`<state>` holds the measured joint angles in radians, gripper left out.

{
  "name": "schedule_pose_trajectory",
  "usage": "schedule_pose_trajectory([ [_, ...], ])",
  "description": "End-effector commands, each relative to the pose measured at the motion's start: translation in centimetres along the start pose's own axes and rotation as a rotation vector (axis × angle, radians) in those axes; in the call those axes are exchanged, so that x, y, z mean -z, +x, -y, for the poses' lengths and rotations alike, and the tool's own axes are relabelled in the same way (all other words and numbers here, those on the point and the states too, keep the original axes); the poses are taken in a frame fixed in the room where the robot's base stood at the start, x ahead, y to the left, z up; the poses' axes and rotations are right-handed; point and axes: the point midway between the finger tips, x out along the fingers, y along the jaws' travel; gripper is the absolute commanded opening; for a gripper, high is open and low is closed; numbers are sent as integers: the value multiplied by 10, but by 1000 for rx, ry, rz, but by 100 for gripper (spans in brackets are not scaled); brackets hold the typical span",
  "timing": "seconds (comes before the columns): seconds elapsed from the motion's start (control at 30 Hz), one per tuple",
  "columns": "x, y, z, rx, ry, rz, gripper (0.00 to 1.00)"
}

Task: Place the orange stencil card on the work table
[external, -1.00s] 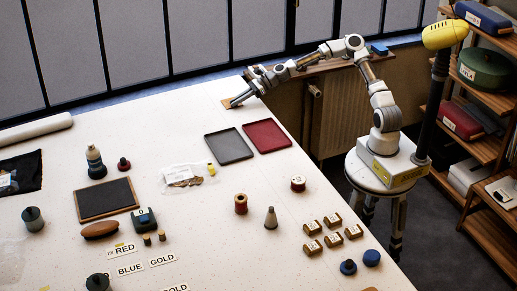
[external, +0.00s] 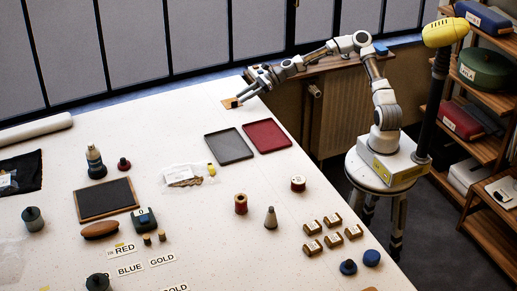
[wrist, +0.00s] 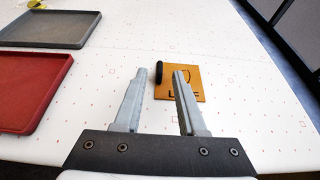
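The orange stencil card (external: 229,103) lies on the white work table (external: 190,112) near its back edge. In the wrist view the card (wrist: 195,92) appears flat, with dark lettering partly hidden by a finger and a short black piece at its left edge. My gripper (wrist: 161,74) is open, with nothing between its fingers. Its right finger overlaps the card in that view. In the external view my gripper (external: 240,99) is just to the right of the card; whether it touches the card, I cannot tell.
A red tray (external: 267,136) and a grey tray (external: 229,146) lie nearer the camera, to the left in the wrist view. A wooden ledge (external: 325,65) runs beside the wall under my arm. The table around the card is clear.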

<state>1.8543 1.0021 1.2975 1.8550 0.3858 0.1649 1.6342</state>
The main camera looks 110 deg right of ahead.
Motion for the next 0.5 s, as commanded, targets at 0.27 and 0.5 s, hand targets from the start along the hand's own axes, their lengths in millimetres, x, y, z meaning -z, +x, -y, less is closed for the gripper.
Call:
schedule_pose_trajectory([
  [0.27, -2, -53, 1, 3, 0, 0, 40],
  [0.5, -1, -78, 0, 2, -1, -1, 40],
])
